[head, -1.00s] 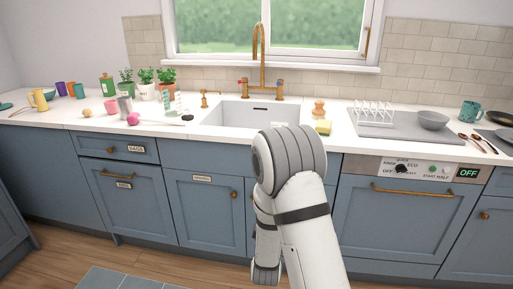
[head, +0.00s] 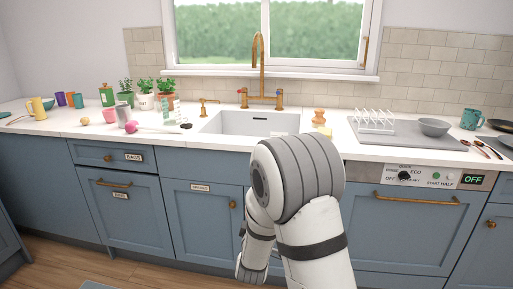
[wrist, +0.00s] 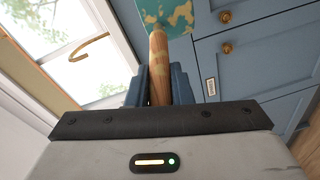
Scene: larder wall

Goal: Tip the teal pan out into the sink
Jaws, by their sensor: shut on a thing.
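The teal pan (wrist: 166,14) shows at the top of the wrist view, cut off by the frame edge, with yellowish patches on the visible face. Its wooden handle (wrist: 159,68) runs down between the dark fingers of my gripper (wrist: 160,80), which is shut on it. In the head view my arm hides the gripper and the pan, so their place over or before the counter cannot be told there. The white sink (head: 226,124) is set in the counter under the window, its front right part hidden behind my arm.
A brass tap (head: 260,70) rises behind the sink. A grey drainer with a white rack (head: 374,122) and a bowl (head: 434,127) lies to the right. Cups, potted plants (head: 146,92) and a pink ball (head: 131,126) stand left.

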